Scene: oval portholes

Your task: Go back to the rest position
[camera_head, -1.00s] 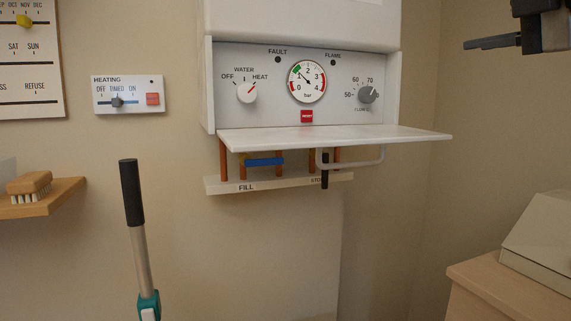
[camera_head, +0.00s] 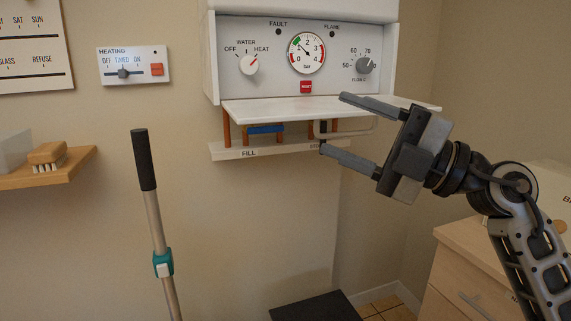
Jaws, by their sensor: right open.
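My right gripper (camera_head: 332,124) is open and empty. Its arm comes in from the lower right, and its two fingers point left, in front of the right part of the boiler's drop-down flap (camera_head: 310,110). One finger overlaps the flap in the picture and the other overlaps the right end of the label strip (camera_head: 230,152) below; I cannot tell whether they touch. The boiler panel (camera_head: 277,74) above shows a gauge, two knobs and a red button. My left gripper is not in view.
A pole with a black grip (camera_head: 144,160) stands at centre left. A wooden shelf (camera_head: 60,176) with a brush (camera_head: 47,155) is at the left. A heating switch plate (camera_head: 134,66) is on the wall. A wooden cabinet (camera_head: 455,262) stands behind my right arm. A dark flat object (camera_head: 315,306) lies low in the middle.

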